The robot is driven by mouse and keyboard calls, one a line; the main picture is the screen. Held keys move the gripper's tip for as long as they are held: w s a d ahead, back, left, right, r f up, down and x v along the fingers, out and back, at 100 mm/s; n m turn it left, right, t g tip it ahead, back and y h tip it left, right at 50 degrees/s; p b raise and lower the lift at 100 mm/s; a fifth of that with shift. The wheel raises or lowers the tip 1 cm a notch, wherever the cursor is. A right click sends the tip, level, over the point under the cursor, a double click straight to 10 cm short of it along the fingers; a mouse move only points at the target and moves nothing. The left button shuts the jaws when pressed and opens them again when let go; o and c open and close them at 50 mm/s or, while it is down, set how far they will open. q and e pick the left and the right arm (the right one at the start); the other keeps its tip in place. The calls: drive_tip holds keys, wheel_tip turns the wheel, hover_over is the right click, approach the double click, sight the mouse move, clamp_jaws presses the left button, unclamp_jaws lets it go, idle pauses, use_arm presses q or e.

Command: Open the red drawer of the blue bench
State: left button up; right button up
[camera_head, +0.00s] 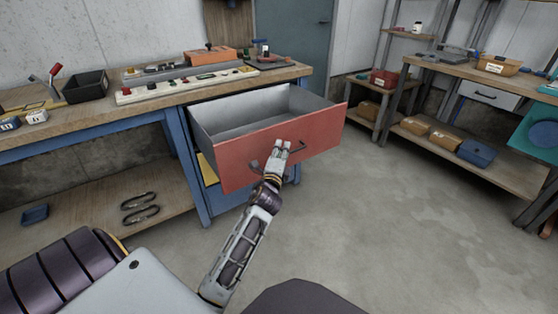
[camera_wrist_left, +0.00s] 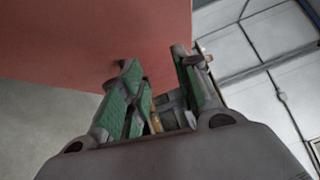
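The red drawer (camera_head: 235,163) of the blue bench (camera_head: 184,157) is pulled well out, and its grey inside looks empty. Its dark handle (camera_head: 298,146) is on the red front, with an end showing on each side of my left gripper (camera_head: 282,146). The gripper is at the handle, its fingertips side by side along it. In the left wrist view, the green-padded fingers (camera_wrist_left: 158,85) stand apart below the red drawer front (camera_wrist_left: 90,40). The handle's middle is hidden, so I cannot tell whether they touch it. My right gripper is out of view.
The bench top holds a white switch strip (camera_head: 185,86), an orange box (camera_head: 210,55) and a black bin (camera_head: 86,86). A second workbench (camera_head: 490,75) with lower shelves stands at the right. The concrete floor (camera_head: 390,210) between is clear.

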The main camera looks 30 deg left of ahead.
use_arm(q)
drive_tip(key=shift+f+v, duration=0.2)
drive_tip(key=shift+v, duration=1.85)
drive_tip(key=shift+w+r, duration=0.1)
